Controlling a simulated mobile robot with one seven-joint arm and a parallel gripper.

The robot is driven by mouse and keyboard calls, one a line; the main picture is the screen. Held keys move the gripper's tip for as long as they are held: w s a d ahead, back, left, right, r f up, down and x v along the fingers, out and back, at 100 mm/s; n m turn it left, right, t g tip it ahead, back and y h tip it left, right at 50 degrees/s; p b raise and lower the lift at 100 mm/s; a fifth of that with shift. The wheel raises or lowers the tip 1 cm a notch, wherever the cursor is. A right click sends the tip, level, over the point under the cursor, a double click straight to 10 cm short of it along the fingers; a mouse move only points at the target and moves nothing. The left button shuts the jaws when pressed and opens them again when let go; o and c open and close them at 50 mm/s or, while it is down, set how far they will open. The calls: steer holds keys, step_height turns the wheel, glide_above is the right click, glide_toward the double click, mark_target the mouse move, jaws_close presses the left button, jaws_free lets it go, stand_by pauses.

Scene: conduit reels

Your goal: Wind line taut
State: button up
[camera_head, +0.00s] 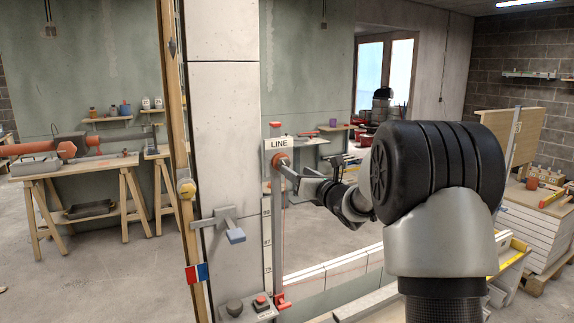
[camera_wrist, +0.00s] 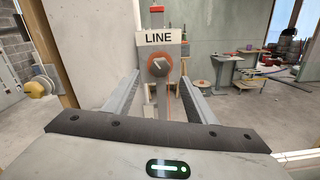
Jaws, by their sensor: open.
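A grey post (camera_head: 277,220) carries a white sign reading LINE (camera_head: 279,143), also readable in the wrist view (camera_wrist: 161,38). Just below the sign is a round orange-red knob (camera_wrist: 159,64) with a pale pointer across its face; it also shows in the head view (camera_head: 279,160). A thin orange line (camera_wrist: 170,98) runs down beside the post; how taut it is cannot be told. My gripper (camera_wrist: 159,80) is open, its fingers apart to either side of the post below the knob, holding nothing. In the head view my gripper (camera_head: 288,172) is close to the knob, partly hidden by my wrist.
A yellow round fitting (camera_head: 186,188) is on the timber upright. A workbench (camera_head: 75,170) stands far left.

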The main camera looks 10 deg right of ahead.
mark_target(285, 164)
steer(key=p+x, duration=0.1)
steer(key=x, duration=0.6)
steer(key=shift+w+a, duration=0.1)
steer(key=shift+w, duration=0.25)
steer(key=c, duration=1)
steer(key=shift+c, duration=0.2)
